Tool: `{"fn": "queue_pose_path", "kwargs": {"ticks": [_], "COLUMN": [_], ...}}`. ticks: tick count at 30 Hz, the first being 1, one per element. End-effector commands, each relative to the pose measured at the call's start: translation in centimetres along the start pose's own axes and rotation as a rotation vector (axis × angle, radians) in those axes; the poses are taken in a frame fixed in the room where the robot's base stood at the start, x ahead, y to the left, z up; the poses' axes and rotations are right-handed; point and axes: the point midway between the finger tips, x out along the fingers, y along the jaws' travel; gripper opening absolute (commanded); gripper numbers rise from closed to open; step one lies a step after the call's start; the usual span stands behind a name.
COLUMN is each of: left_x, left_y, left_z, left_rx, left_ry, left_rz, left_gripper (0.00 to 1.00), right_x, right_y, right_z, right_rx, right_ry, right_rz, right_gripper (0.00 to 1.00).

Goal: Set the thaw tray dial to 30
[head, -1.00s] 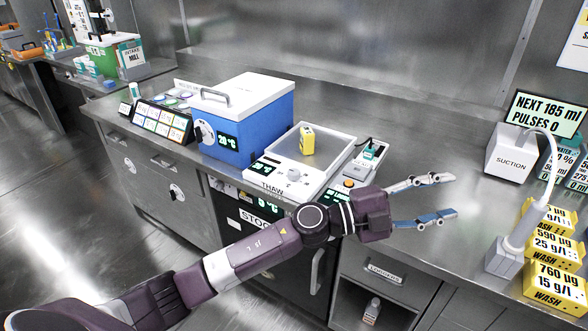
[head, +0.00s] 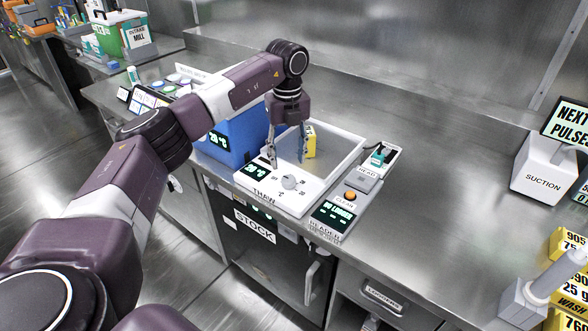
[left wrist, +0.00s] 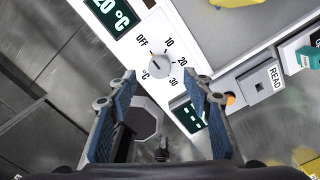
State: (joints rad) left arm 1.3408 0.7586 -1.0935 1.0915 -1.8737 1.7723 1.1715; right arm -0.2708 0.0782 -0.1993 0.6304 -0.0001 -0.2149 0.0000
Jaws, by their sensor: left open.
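The white thaw tray (head: 258,183) sits on the steel counter with its front panel facing me. Its round grey dial (head: 290,182) shows closely in the left wrist view (left wrist: 159,66), with OFF, 10, 20 and 30 marked around it. The tray's display (left wrist: 110,14) reads 20 °C. My left gripper (head: 287,161) points down over the tray, open and empty. In the left wrist view, its fingertips (left wrist: 160,76) straddle the dial's lower side, apparently apart from it.
A yellow block (head: 310,142) stands in the tray basin, close to my left gripper. A blue box (head: 226,143) stands left of the tray. A reader (head: 336,212) with an orange button is on the right. The counter further right is clear up to the suction unit (head: 543,171).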

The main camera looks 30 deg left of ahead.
Motion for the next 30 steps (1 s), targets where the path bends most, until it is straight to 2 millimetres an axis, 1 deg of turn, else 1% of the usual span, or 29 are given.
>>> {"fn": "queue_pose_path", "kwargs": {"ticks": [1,4,6,8,11,14,15,18,20,23,30], "left_x": [0.8,2.5,3.7,4.5,5.7,6.4,6.6,6.7,6.7,6.7,6.7], "left_y": [0.1,0.0,0.0,0.0,-0.1,-0.1,-0.2,-0.2,-0.2,-0.2,-0.2], "left_z": [-0.1,-0.1,-0.2,-0.2,-0.2,-0.2,-0.2,-0.2,-0.2,-0.2,-0.2], "left_rx": [0.001,0.003,0.004,0.004,0.005,0.006,0.006,0.006,0.006,0.006,0.006], "left_ry": [0.002,0.003,0.004,0.004,0.004,0.003,0.003,0.002,0.002,0.002,0.002], "left_rz": [0.003,0.001,0.001,0.0,-0.001,-0.003,-0.003,-0.004,-0.004,-0.004,-0.004], "left_gripper": [0.46,0.46,0.46,0.46,0.46,0.46,0.46,0.46,0.46,0.46,0.19], "right_x": [-0.3,-0.7,-1.0,-1.2,-1.3,-1.2,-1.1,-1.1,-1.0,-1.0,-1.1], "right_y": [-0.3,-0.7,-0.9,-1.0,-1.0,-0.8,-0.7,-0.5,-0.4,-0.4,-0.4], "right_z": [1.3,3.8,5.1,5.8,5.6,4.2,3.5,1.9,1.5,1.6,3.1], "right_rx": [0.0,0.001,0.001,0.0,0.0,0.0,0.0,0.0,0.0,0.0,-0.001], "right_ry": [-0.017,-0.054,-0.074,-0.083,-0.08,-0.061,-0.051,-0.026,-0.02,-0.022,-0.044], "right_rz": [-0.003,-0.008,-0.011,-0.012,-0.012,-0.009,-0.008,-0.005,-0.005,-0.005,-0.005], "right_gripper": [0.4,0.4,0.4,0.4,0.4,0.4,0.4,0.4,0.4,0.4,0.4]}}
